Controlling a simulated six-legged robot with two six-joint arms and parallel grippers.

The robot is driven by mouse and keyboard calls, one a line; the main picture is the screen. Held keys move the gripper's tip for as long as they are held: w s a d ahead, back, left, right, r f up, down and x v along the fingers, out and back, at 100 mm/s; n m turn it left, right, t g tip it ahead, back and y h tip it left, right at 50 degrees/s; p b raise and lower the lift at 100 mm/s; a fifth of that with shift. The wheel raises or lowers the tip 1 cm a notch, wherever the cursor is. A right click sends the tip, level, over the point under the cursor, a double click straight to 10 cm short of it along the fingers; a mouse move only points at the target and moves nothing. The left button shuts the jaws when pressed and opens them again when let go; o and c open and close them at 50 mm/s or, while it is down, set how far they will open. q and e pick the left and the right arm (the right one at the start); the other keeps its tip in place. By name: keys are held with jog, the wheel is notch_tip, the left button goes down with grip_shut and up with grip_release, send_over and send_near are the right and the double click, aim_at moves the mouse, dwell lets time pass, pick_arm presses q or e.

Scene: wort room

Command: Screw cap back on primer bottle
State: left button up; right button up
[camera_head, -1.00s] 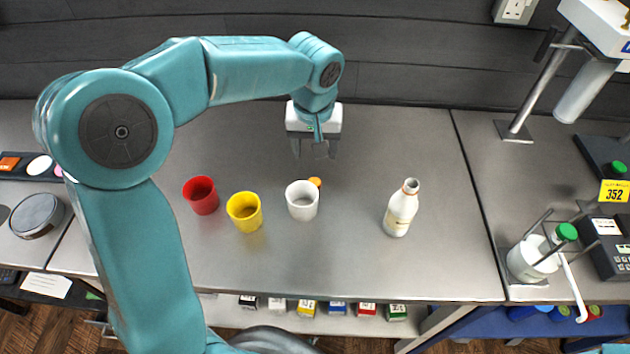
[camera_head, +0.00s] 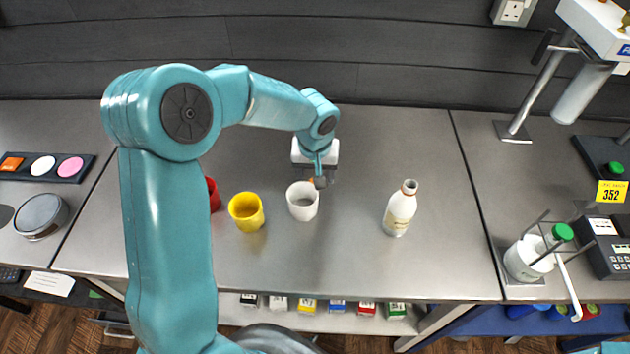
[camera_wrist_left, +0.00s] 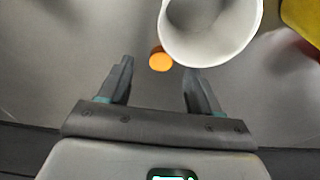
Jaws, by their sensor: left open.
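The white primer bottle (camera_head: 399,210) stands upright and uncapped on the steel bench, right of the cups. The small orange cap (camera_wrist_left: 160,60) lies on the bench beside the white cup (camera_wrist_left: 208,52). In the head view, my gripper and arm nearly hide the cap. In the head view my left gripper (camera_head: 320,180) is behind the white cup (camera_head: 303,203). My right gripper is not in view.
A yellow cup (camera_head: 246,212) and a partly hidden red cup (camera_head: 214,194) stand left of the white cup. A green-capped bottle (camera_head: 526,259) sits in a wire rack at right. The bench is clear between white cup and bottle.

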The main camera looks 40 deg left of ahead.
pick_arm(q)
jog(key=f, duration=0.3)
jog(key=shift+w+a+f, duration=0.25)
jog(key=shift+w+a, duration=0.05)
jog(key=shift+a, duration=0.05)
jog(key=c, duration=1.1)
